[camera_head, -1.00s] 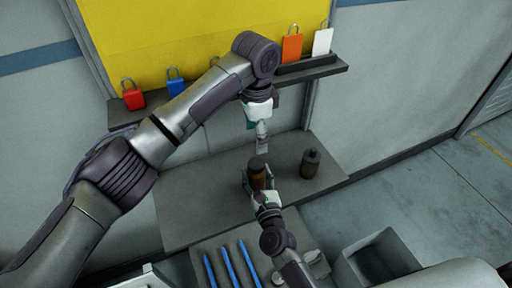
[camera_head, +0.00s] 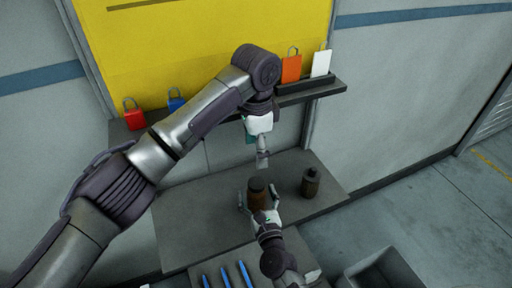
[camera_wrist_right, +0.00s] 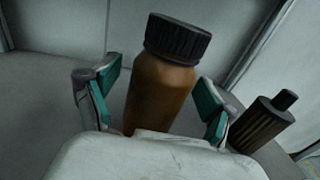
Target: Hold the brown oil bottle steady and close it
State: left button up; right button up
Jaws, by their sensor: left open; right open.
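The brown oil bottle (camera_head: 257,199) stands upright on the grey shelf, with a black ribbed cap (camera_wrist_right: 177,38) on its top. Whether the cap is fully tightened I cannot tell. My right gripper (camera_head: 258,198) is open, its fingers on both sides of the bottle; in the right wrist view (camera_wrist_right: 150,95) gaps show between the green pads and the bottle. The bottle's base is hidden behind the gripper. My left gripper (camera_head: 262,160) is open above the bottle and points down, apart from the cap. Its fingers overlap in the head view.
A dark bottle (camera_head: 310,184) stands right of the brown one, and also shows in the right wrist view (camera_wrist_right: 262,122). Blue pens (camera_head: 227,276) lie at the front. The grey shelf (camera_head: 190,222) is clear at left.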

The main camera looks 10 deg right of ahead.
jog(key=s, duration=1.2)
jog(key=shift+d, duration=0.2)
